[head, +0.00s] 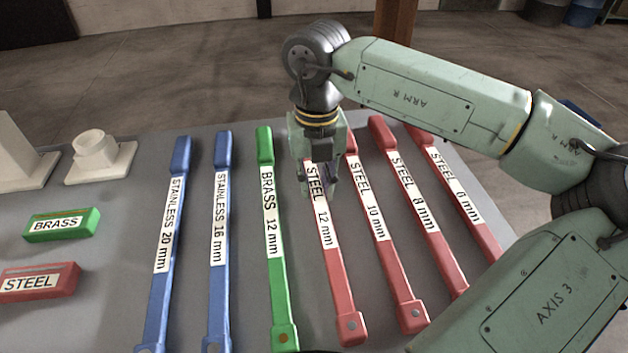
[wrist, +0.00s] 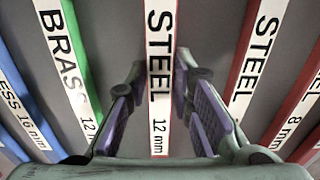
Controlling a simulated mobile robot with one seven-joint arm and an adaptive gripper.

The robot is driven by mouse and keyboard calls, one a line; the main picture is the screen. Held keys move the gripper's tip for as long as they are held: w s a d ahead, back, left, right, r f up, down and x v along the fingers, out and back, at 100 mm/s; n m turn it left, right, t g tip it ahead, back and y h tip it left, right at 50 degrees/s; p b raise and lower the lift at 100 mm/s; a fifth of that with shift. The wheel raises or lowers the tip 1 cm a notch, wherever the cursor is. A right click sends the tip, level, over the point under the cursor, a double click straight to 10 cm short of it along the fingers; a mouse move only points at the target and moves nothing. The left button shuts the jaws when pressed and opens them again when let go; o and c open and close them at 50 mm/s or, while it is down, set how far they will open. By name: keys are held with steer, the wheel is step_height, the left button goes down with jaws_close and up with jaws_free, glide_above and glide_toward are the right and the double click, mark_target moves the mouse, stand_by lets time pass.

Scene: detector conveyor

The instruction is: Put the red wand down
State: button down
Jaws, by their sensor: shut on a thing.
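The red wand labelled "STEEL 12 mm" (head: 341,287) lies in line with the other wands, its square end toward me. In the wrist view the same wand (wrist: 160,85) runs up the middle, between the purple-padded fingers. My gripper (head: 318,186) points down over the wand's label and is shut on it; the fingers also show in the wrist view (wrist: 160,75). The gripper hides the wand's far handle. I cannot tell whether the wand rests fully on the grey table (head: 115,235) or is slightly above it.
To its right lie red wands "STEEL 10 mm" (head: 389,258), "8 mm" (head: 432,236) and "6 mm" (head: 474,222). To its left lie a green brass wand (head: 277,280) and two blue stainless wands (head: 217,290) (head: 161,295). Green (head: 85,222) and red (head: 62,280) blocks stand left.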

mark_target(317, 189)
steer(key=shift+s, duration=0.1)
steer(key=c, duration=1.4)
jaws_free()
step_height(317, 189, up, 12)
steer(key=shift+r+b, duration=0.15)
steer(key=shift+b, duration=1)
